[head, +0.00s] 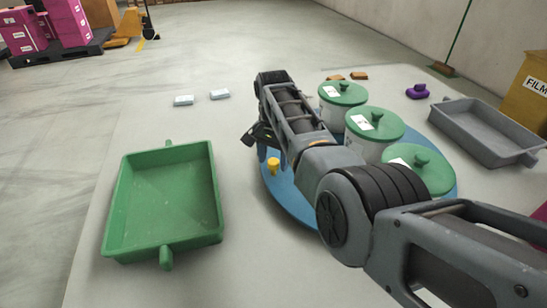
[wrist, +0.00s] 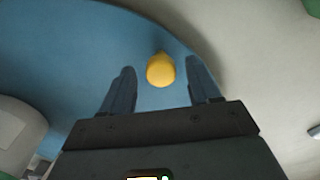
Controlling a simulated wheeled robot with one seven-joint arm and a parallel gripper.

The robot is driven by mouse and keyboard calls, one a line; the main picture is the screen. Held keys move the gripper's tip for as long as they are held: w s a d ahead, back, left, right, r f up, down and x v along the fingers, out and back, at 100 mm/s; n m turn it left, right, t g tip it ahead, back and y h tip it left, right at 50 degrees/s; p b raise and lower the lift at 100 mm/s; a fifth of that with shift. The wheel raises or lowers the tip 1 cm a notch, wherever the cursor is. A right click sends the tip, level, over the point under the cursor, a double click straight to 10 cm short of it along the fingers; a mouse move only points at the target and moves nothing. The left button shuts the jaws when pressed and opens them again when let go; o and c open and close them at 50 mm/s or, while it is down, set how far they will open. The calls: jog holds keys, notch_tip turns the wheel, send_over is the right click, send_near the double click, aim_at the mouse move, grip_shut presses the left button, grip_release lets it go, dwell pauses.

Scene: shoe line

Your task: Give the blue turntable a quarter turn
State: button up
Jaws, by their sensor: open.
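The blue turntable (head: 292,202) lies flat on the pale table, partly hidden behind my arm. A yellow knob (head: 273,167) stands near its left edge. In the wrist view the turntable (wrist: 70,60) fills the upper left, and the knob (wrist: 160,72) shows between the fingertips. My gripper (wrist: 161,75) is open, one finger on each side of the knob, with a visible gap on both sides. In the head view my gripper (head: 264,150) is just above the knob, pointing down. Three white pots with green lids (head: 375,124) stand on the turntable's right part.
A green tray (head: 165,205) sits left of the turntable, and a grey tray (head: 483,132) at the right. Two pale blue blocks (head: 201,97), brown blocks (head: 347,77) and a purple object (head: 418,91) lie at the back. The table between green tray and turntable is clear.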

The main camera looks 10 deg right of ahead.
notch_tip(320, 180, up, 8)
jog(key=shift+f+p, duration=0.2)
jog(key=shift+p, duration=0.55)
